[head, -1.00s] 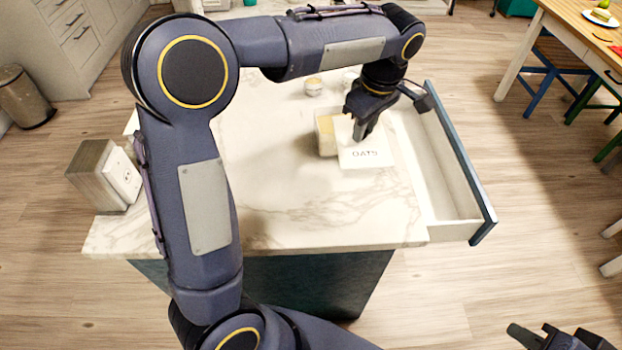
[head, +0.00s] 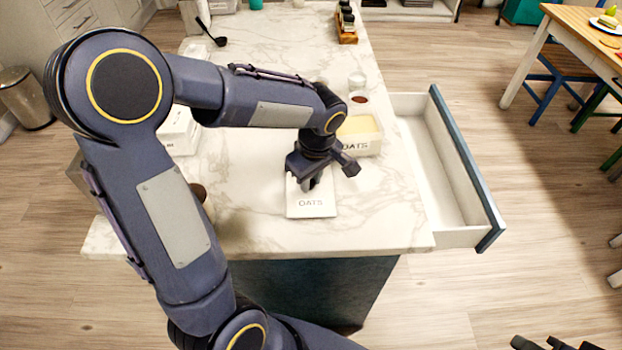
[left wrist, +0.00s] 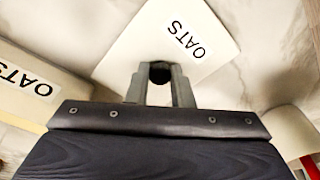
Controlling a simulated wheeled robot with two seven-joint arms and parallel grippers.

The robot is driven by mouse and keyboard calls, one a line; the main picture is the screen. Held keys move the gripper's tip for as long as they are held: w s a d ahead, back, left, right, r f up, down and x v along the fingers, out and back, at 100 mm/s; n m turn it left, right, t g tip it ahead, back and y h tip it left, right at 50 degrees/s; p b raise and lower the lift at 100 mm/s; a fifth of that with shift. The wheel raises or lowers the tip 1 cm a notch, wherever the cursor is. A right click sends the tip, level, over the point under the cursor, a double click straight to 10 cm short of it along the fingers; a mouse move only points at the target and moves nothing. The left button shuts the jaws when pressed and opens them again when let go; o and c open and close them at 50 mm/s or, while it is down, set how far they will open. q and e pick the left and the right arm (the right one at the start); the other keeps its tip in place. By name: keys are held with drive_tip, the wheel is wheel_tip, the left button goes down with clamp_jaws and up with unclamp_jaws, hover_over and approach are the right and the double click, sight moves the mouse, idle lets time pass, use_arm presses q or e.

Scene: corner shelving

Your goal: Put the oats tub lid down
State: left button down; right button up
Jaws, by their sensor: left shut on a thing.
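The oats tub lid (head: 311,207) is a flat white square marked OATS, near the front middle of the marble counter. It also shows in the left wrist view (left wrist: 155,45). My left gripper (head: 313,184) points down and is shut on the lid; its fingers (left wrist: 160,85) meet at a knob on the lid. The lid lies level on or just above the counter; I cannot tell if it touches. The open oats tub (head: 361,148), pale inside, stands behind and right of the lid. My right gripper (head: 553,343) is cut off at the lower right.
An open, empty-looking drawer (head: 432,165) juts out at the counter's right side. Small jars (head: 357,82) stand behind the tub. A white box (head: 180,132) is at the left, partly behind my arm. A ladle (head: 213,34) and spice rack (head: 347,24) are farther back. The counter's front right is clear.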

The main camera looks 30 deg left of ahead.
use_arm(q)
drive_tip(key=shift+f, duration=0.1)
drive_tip(key=shift+f, duration=0.15)
drive_tip(key=c, duration=1.3)
unclamp_jaws()
